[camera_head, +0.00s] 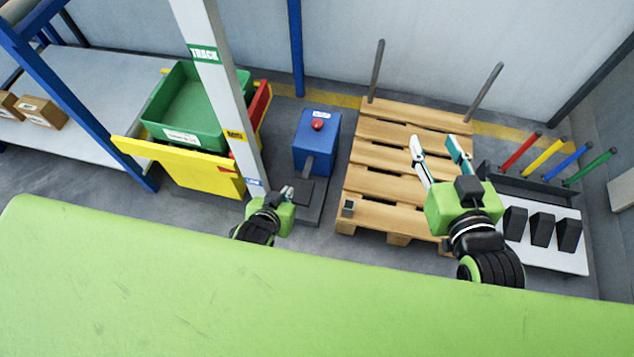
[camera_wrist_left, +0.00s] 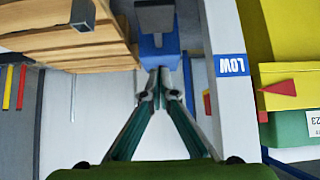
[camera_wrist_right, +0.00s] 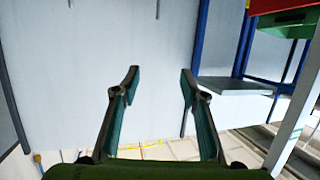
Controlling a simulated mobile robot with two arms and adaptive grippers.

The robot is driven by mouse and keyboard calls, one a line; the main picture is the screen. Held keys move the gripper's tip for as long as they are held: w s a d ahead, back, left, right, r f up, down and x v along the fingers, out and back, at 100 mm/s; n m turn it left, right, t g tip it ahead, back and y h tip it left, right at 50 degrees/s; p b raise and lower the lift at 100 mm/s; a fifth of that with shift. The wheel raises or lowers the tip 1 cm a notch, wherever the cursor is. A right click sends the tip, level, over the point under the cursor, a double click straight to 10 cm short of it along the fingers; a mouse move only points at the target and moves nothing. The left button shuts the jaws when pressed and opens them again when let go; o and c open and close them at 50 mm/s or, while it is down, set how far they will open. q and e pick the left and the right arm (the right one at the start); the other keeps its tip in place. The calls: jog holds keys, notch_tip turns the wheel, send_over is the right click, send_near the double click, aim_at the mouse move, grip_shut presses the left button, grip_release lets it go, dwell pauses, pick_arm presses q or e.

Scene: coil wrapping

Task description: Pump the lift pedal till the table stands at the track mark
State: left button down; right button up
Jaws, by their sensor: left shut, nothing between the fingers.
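The lift pedal (camera_head: 304,190) is a dark plate on a bar in front of a blue box (camera_head: 308,158) with a red knob. My left gripper (camera_head: 289,190) is shut and empty beside or over the pedal; I cannot tell whether it touches. The left wrist view shows its tips (camera_wrist_left: 160,88) together before the blue box. The yellow lift table (camera_head: 180,165) carries a red pointer (camera_head: 225,169). The pointer stands above the LOW mark and below the green TRACK mark (camera_head: 204,54) on the white post (camera_head: 226,95). My right gripper (camera_head: 437,145) is open and empty above the pallet.
A green bin (camera_head: 185,105) sits on the lift table. A wooden pallet (camera_head: 385,160) with two posts lies right of the pedal. A rack of coloured rods (camera_head: 545,160) and several black blocks stand at the right. A shelf with boxes (camera_head: 42,112) is at the left.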

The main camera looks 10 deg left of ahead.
pick_arm(q)
jog(key=shift+d+f, duration=0.2)
jog(key=shift+f, duration=0.3)
jog(key=shift+d+f, duration=0.2)
jog(key=shift+f, duration=0.25)
pick_arm(e)
jog(key=shift+d, duration=0.4)
